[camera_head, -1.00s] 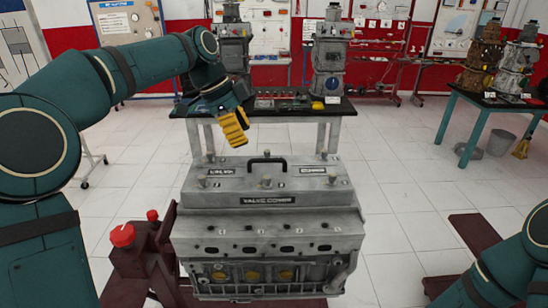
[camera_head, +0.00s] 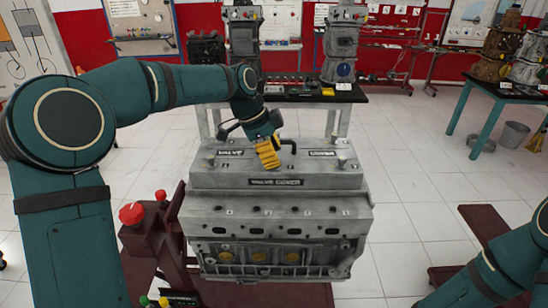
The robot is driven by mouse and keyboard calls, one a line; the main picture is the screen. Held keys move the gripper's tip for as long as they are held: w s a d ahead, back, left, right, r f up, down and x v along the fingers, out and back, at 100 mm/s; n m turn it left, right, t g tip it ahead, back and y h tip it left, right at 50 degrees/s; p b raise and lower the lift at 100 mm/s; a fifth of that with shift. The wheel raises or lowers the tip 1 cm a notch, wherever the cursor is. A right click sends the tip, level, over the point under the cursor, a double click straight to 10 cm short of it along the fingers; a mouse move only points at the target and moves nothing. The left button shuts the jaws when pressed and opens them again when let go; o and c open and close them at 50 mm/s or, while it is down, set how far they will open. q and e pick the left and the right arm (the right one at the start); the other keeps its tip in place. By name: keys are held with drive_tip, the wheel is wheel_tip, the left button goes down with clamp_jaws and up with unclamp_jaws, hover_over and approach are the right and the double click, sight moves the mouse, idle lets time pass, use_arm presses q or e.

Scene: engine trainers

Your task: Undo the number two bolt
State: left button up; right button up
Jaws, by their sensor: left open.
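The grey engine block (camera_head: 275,225) stands in the middle with its valve cover (camera_head: 225,172) on top. Bolts stand on the cover, including a front-left bolt (camera_head: 210,160), a front-right bolt (camera_head: 342,163) and a back-right bolt (camera_head: 333,139). No number can be read on them. My left gripper (camera_head: 268,160), with yellow fingers, is open and points down over the middle of the cover. It hides the front-middle bolt and part of the black handle (camera_head: 288,143). Whether it touches anything cannot be told. My right gripper is out of view; part of my right arm shows at lower right.
A red knob (camera_head: 131,213) sits on the dark red stand (camera_head: 150,240) left of the engine. A black-topped bench (camera_head: 345,94) stands behind it. A teal table (camera_head: 490,85) and a grey bucket (camera_head: 483,139) are at right. Open tiled floor lies to the right.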

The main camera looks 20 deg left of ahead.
use_arm(q)
drive_tip(key=shift+d+f, duration=0.2)
drive_tip(key=shift+f, duration=0.25)
clamp_jaws()
idle(0.3)
